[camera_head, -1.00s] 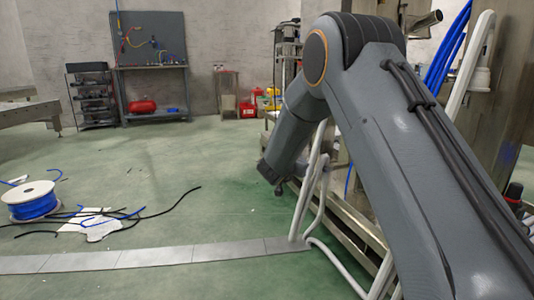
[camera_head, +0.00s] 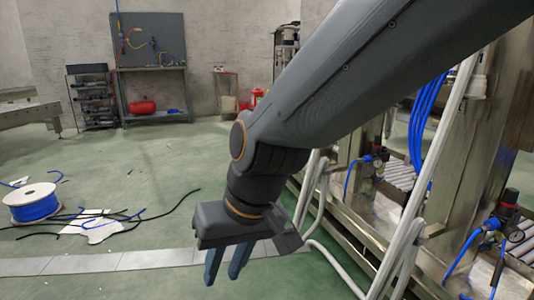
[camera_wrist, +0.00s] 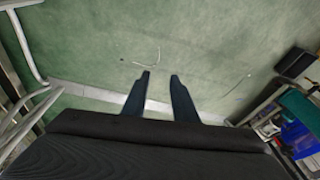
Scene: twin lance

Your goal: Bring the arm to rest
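My gripper (camera_head: 226,265) hangs at the end of my arm in the head view, pointing down above the green floor. Its two blue-grey fingers are apart with nothing between them. In the wrist view the fingers (camera_wrist: 160,88) also stand apart, with only green floor and a pale floor strip behind them. My arm reaches in from the upper right of the head view and bends down at the wrist.
A metal machine frame (camera_head: 345,225) with white pipes and blue hoses stands close on the right. A cable spool (camera_head: 34,203) and loose cables lie on the floor at left. A workbench (camera_head: 155,92) stands at the back. The middle floor is clear.

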